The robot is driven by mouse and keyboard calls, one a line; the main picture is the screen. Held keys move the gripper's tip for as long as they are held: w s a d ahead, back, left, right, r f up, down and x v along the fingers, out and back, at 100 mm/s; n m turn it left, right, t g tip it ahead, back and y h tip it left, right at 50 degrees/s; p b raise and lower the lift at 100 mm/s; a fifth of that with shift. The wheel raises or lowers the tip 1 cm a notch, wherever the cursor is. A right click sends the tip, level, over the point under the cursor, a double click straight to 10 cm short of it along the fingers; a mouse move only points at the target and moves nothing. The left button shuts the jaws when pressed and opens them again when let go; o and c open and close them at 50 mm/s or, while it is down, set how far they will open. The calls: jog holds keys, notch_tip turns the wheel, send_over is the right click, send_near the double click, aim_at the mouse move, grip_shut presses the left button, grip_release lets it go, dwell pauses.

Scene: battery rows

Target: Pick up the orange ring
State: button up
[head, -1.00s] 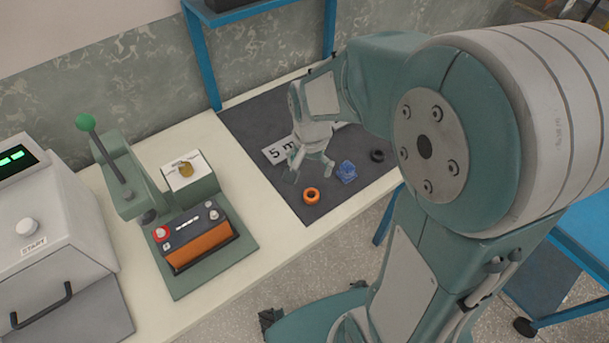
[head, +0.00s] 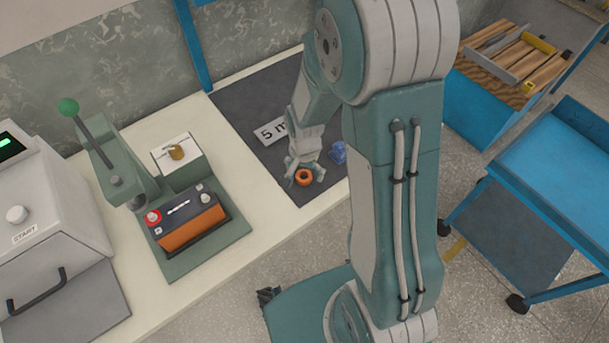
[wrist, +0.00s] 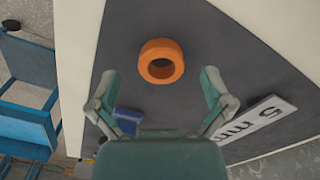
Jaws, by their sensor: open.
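The orange ring (head: 304,177) lies on the dark grey mat (head: 240,110) near its front edge. In the wrist view the orange ring (wrist: 161,61) is just beyond my open fingertips, roughly centred between them, with its hole showing. My gripper (head: 305,165) is at the ring in the head view, fingers spread and empty. The gripper also shows in the wrist view (wrist: 160,82). Whether a finger touches the ring I cannot tell.
A blue part (head: 338,152) lies on the mat right of the ring. A green fixture (head: 225,245) with an orange battery (head: 192,228) stands left on the bench. A blue cart (head: 560,160) stands at right.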

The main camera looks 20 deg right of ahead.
jog(key=shift+f, duration=0.45)
jog(key=shift+a, duration=0.2)
jog(key=shift+c, duration=0.3)
jog(key=c, duration=0.8)
jog(key=shift+d+r, duration=0.1)
jog(key=shift+r, duration=0.1)
